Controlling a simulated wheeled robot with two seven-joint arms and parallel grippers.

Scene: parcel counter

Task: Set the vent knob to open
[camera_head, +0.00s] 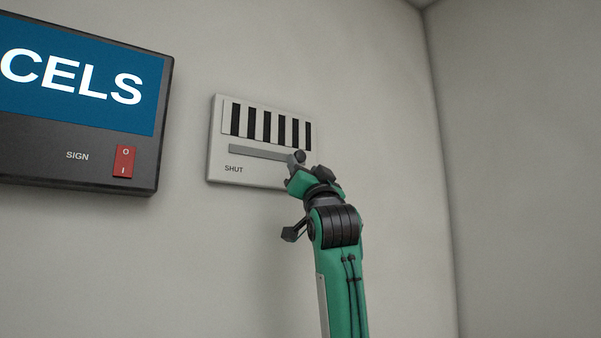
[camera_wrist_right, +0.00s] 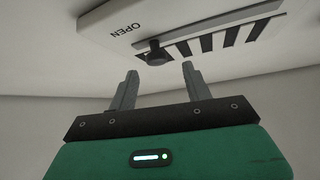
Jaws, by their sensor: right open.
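The vent (camera_head: 216,160) is a pale wall panel with dark slats and a grey slot below them. Its dark knob (camera_head: 299,156) sits at the right end of the slot, away from the SHUT label (camera_head: 233,169). In the right wrist view the knob (camera_wrist_right: 155,53) is near the OPEN label (camera_wrist_right: 125,29), which my gripper and arm hide in the head view. My right gripper (camera_wrist_right: 159,72) is open and empty, its fingertips just short of the knob, one to each side. It also shows in the head view (camera_head: 295,161). My left gripper is not in view.
A dark sign unit (camera_head: 80,120) with a blue lettered screen hangs to the left of the vent. It has a red rocker switch (camera_head: 124,161) labelled SIGN. Bare wall lies below the vent, and a room corner is to the right.

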